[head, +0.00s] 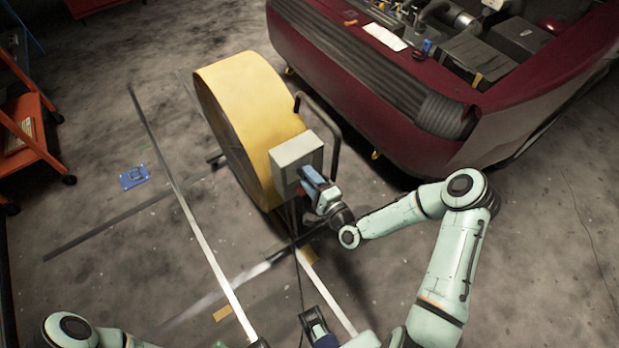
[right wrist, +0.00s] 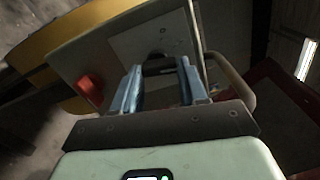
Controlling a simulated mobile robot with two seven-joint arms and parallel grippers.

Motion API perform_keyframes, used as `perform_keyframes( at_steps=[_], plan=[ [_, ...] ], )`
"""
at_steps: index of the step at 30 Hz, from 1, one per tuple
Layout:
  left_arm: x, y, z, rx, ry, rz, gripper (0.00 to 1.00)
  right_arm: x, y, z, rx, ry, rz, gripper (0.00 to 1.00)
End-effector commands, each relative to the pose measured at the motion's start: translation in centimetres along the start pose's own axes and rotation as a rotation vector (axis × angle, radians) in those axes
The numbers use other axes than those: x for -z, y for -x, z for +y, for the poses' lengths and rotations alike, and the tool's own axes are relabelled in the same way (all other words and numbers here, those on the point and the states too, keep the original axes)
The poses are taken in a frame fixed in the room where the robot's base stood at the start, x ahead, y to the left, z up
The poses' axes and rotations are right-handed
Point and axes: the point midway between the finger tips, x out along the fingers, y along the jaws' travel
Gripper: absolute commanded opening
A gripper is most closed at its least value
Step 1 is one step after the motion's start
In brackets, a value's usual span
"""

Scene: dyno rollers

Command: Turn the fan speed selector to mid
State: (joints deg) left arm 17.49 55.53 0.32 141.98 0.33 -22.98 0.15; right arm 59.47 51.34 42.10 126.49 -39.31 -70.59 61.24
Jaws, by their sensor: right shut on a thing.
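The yellow drum fan (head: 245,95) stands on the floor in the middle of the head view. A grey control box (head: 296,152) is mounted on its side, and it also shows in the right wrist view (right wrist: 75,58). My right gripper (head: 308,178) is at the front of the box. In the right wrist view its blue fingers (right wrist: 158,85) are on either side of a dark selector knob (right wrist: 158,62) and shut on it. The knob's setting and marks are too dark to read. A dark gripper-like part, likely my left gripper (head: 314,322), shows at the bottom edge; its jaws are unclear.
A red switch (right wrist: 91,88) sits on the box left of the knob. A bent tube handle (head: 334,140) stands beside the box. A dark red car (head: 400,110) with an open engine bay is at the upper right. An orange cart (head: 30,135) is at the left.

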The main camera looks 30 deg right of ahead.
Motion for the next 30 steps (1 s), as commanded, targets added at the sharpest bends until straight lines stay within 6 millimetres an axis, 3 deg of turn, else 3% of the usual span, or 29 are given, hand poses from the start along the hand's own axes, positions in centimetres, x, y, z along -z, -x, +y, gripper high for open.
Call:
perform_keyframes(
  at_steps=[12, 27, 28, 30],
  plan=[
    [-0.1, 0.17, 0.01, 0.001, 0.001, -0.003, 0.43, 0.06, 0.03, 0.09, -0.001, -0.157, 0.0, 0.12],
    [-0.11, 0.18, 0.01, 0.001, 0.001, -0.003, 0.43, 0.05, 0.03, 0.1, -0.001, -0.17, 0.001, 0.12],
    [-0.11, 0.18, 0.01, 0.001, 0.001, -0.003, 0.43, 0.05, 0.03, 0.1, -0.001, -0.17, 0.001, 0.52],
    [-0.1, 0.18, 0.01, 0.001, 0.0, -0.003, 0.43, 0.05, 0.03, 0.1, -0.001, -0.17, 0.001, 0.68]
  ],
)
